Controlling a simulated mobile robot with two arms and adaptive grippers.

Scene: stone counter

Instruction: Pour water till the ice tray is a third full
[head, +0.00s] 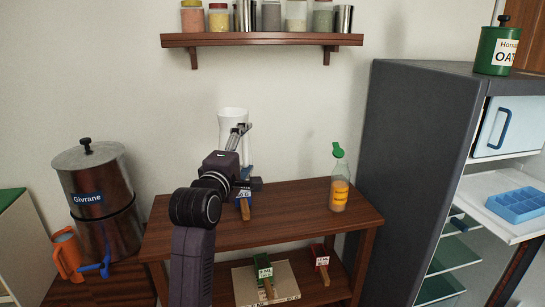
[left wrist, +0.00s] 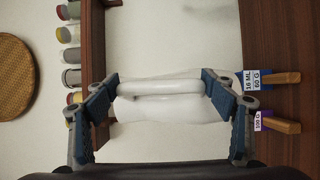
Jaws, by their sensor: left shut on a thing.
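A white pitcher (head: 232,117) is upright at the back of the wooden table. My left gripper (head: 240,145) is shut on it, with the arm partly hiding its lower part. In the left wrist view, the white pitcher (left wrist: 165,110) and its handle lie between the two blue-padded fingers of my left gripper (left wrist: 162,88). I cannot tell whether its base touches the table or what is inside. My right gripper is not in view.
A bottle with a green cap (head: 339,185) stands at the table's (head: 290,220) right. Labelled scoops (left wrist: 275,80) are close to the pitcher. A metal dispenser (head: 95,185) and orange mug (head: 67,255) are left. The dark fridge side (head: 410,150) stands between table and tray.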

